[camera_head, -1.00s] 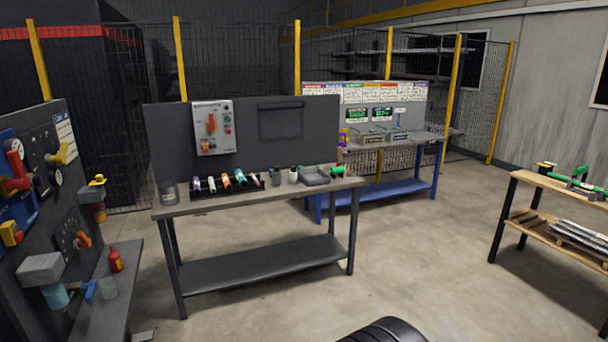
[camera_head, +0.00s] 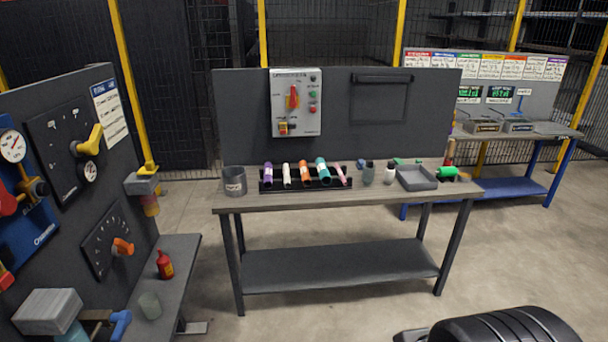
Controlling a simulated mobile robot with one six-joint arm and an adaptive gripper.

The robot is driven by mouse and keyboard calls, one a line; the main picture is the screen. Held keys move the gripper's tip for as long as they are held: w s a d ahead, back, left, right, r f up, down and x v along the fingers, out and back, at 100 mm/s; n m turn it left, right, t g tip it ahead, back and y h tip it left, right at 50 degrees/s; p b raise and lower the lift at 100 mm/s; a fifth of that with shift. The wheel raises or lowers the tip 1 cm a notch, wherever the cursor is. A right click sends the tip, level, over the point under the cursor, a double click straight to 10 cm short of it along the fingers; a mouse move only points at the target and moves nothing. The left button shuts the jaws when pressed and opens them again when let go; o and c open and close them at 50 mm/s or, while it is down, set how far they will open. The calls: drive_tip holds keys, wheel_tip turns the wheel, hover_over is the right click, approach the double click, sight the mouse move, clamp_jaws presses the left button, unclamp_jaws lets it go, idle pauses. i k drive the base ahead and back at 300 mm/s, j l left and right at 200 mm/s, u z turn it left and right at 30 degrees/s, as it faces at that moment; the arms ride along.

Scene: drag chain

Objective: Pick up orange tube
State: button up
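The orange tube (camera_head: 305,174) lies tilted in a black rack (camera_head: 272,188) on the grey workbench (camera_head: 345,198). In the rack, a white tube (camera_head: 287,174) is to its left and a teal tube (camera_head: 322,170) to its right. A purple tube (camera_head: 268,174) is at the left end and a pink tube (camera_head: 341,175) at the right end. My gripper does not show in this view. A black rounded part at the bottom right appears to be mine.
A grey cup (camera_head: 234,181) stands left of the rack. Small bottles (camera_head: 368,173) and a grey tray (camera_head: 416,178) are to its right. A side panel with valves (camera_head: 80,150) and a low shelf (camera_head: 160,290) flank the left. Floor in front is clear.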

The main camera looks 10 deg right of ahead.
sight(303, 167)
drive_tip(key=i+j+z, duration=0.4)
drive_tip(key=i, duration=0.6)
drive_tip(key=i+j+z, duration=0.35)
drive_tip(key=i+j, duration=0.45)
drive_tip(key=i+j+z, duration=0.4)
drive_tip(key=i+j, duration=0.5)
drive_tip(key=j, duration=0.1)
